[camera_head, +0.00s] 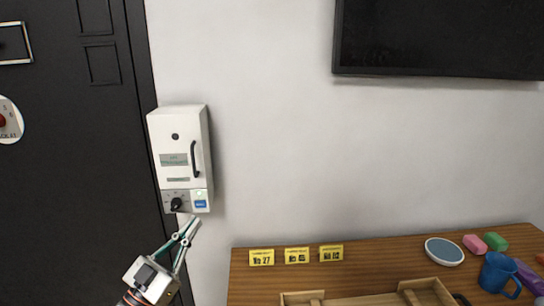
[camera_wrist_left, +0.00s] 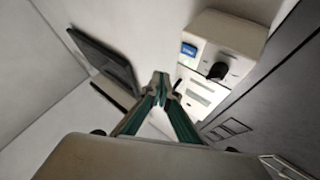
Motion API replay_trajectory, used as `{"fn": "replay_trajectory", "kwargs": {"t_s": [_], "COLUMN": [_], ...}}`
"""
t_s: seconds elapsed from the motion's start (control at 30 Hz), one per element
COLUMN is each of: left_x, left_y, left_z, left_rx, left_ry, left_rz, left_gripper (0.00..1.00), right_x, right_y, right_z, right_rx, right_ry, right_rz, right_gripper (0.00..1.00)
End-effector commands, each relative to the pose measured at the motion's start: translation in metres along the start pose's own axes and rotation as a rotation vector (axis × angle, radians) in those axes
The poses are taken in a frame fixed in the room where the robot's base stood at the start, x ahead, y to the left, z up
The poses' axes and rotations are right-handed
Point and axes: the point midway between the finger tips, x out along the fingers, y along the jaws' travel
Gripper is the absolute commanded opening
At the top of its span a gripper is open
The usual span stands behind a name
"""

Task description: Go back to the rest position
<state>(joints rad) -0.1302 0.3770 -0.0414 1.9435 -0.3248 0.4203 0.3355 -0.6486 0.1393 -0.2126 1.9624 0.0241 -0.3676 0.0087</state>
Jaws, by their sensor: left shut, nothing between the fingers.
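My left gripper (camera_head: 191,227) is in front of the wall, just below a white wall box. Its green fingers are shut with nothing between them. In the left wrist view the fingers (camera_wrist_left: 161,76) meet at their tips. The white box (camera_head: 181,150) hangs on the wall with its door closed and a black handle. Its lower panel has a black knob (camera_head: 177,204), a blue button (camera_head: 200,204) and a small lit green light. The box also shows in the left wrist view (camera_wrist_left: 235,38). My right gripper is not in view.
A wooden table (camera_head: 400,250) at the lower right holds yellow number cards (camera_head: 297,255), a wooden tray (camera_head: 415,285), a blue dish (camera_head: 444,251), a blue mug (camera_head: 497,273) and pink (camera_head: 475,244) and green (camera_head: 495,241) blocks. A black door (camera_head: 70,180) is at left, a dark screen (camera_head: 440,38) above.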

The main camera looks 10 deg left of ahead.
Motion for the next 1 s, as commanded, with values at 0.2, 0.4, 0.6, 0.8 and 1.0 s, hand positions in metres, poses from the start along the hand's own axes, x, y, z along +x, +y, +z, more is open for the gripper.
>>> {"fn": "replay_trajectory", "kwargs": {"t_s": [0.2,0.4,0.6,0.8,1.0], "left_x": [-0.040,-0.131,-0.234,-0.307,-0.330], "left_y": [0.024,0.079,0.145,0.197,0.213], "left_z": [0.060,0.148,0.203,0.222,0.224], "left_rx": [-0.018,-0.038,-0.060,-0.079,-0.087], "left_ry": [-0.186,-0.527,-0.845,-1.051,-1.112], "left_rz": [-0.050,-0.087,-0.057,-0.001,0.022], "left_gripper": [0.00,0.00,0.00,0.00,0.00], "right_x": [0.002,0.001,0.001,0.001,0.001], "right_y": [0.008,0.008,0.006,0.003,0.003], "right_z": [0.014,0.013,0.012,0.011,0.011], "right_rx": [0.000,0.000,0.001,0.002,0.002], "right_ry": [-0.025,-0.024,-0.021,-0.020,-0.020], "right_rz": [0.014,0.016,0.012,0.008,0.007], "right_gripper": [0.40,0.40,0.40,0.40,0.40]}}
